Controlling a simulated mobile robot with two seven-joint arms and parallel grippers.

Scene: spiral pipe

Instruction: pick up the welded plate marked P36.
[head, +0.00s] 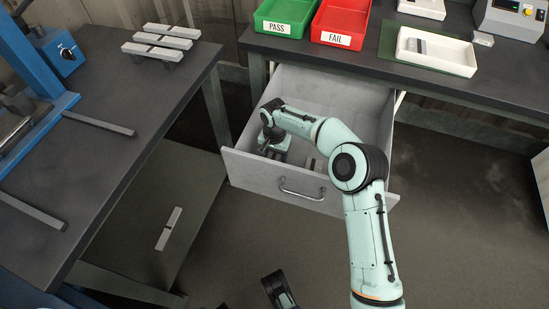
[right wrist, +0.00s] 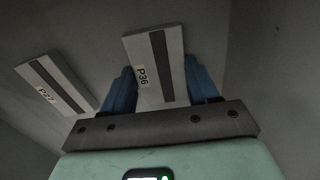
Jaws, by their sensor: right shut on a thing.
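The welded plate marked P36 (right wrist: 158,50) is pale with a dark stripe along it, in the right wrist view. My right gripper (right wrist: 160,66) has its blue fingers on both sides of this plate and is shut on it. A second striped plate (right wrist: 52,84) lies to the left, its label seeming to read P27. In the head view my right gripper (head: 272,146) is down inside the open drawer (head: 255,172); the wrist largely hides it and the held plate.
The drawer's front panel and handle (head: 303,191) stand out below the bench. A green PASS bin (head: 278,27), a red FAIL bin (head: 338,38) and a white tray (head: 452,57) are on the bench. Several plates (head: 160,40) lie on the left table; another plate (head: 169,229) lies lower down.

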